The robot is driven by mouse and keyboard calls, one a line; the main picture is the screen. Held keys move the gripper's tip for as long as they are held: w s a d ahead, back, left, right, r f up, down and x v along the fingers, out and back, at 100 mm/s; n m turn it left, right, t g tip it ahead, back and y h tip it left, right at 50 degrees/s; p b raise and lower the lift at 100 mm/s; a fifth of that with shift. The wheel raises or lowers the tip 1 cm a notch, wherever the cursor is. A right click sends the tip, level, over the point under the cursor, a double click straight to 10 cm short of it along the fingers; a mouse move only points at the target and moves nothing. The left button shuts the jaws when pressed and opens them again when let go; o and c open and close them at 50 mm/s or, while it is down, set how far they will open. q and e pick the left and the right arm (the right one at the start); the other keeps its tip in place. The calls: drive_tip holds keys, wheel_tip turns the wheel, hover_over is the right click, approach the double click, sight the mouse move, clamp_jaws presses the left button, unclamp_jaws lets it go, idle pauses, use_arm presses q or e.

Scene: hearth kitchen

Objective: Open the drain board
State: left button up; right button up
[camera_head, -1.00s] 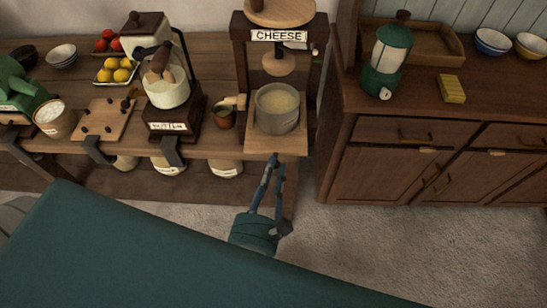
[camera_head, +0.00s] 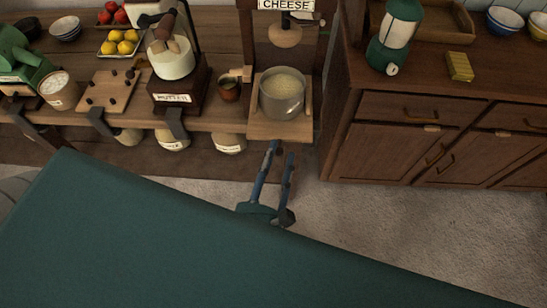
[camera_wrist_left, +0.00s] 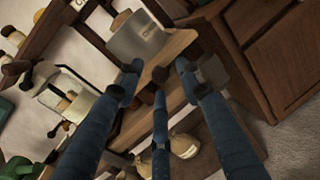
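The drain board (camera_head: 265,131) is a pale wooden board at the base of the cheese press. A metal pot (camera_head: 282,104) with pale contents stands on it. In the left wrist view the board's edge (camera_wrist_left: 182,44) runs below the pot (camera_wrist_left: 136,38), with a small dark knob (camera_wrist_left: 160,74) at its front. My left gripper (camera_head: 282,150) is at the board's front edge, fingers apart. In the wrist view the fingertips (camera_wrist_left: 158,72) stand around the knob with no clear contact. My right gripper is not in view.
A wooden cabinet (camera_head: 385,145) with drawers stands close on the right. The butter churn (camera_head: 172,70) and a small brown cup (camera_head: 229,89) are left of the press. Labelled jars (camera_head: 229,144) sit below the table. The floor (camera_head: 400,230) in front is clear.

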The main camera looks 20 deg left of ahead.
use_arm(q)
drive_tip(key=s+d, duration=0.1)
drive_tip(key=s, duration=1.1)
drive_tip(key=d+f+m+g+h, duration=0.2)
drive_tip(key=f+m+g+h, duration=0.1)
drive_tip(key=f+m, duration=1)
drive_tip(key=d+f+m+g+h, duration=0.25)
drive_tip(key=f+m, duration=0.55)
drive_tip(key=f, duration=0.9)
drive_tip(key=s+a+f+m+g+y, duration=0.1)
drive_tip(key=s+a+f+m+g, duration=0.3)
drive_tip(key=f, duration=0.4)
drive_tip(key=s+a+f+m+g, duration=0.2)
drive_tip(key=a+f+m, duration=0.25)
drive_tip(key=f, duration=0.35)
drive_tip(key=s+a+f+m+g+y, duration=0.3)
drive_tip(key=s+a+f+m+g, duration=0.2)
drive_tip(key=s+a+f+m, duration=0.3)
drive_tip(key=s+a, duration=0.1)
drive_tip(key=s, duration=0.2)
drive_tip(key=shift+s+f, duration=0.3)
drive_tip(key=shift+f, duration=0.1)
drive_tip(key=shift+g, duration=0.25)
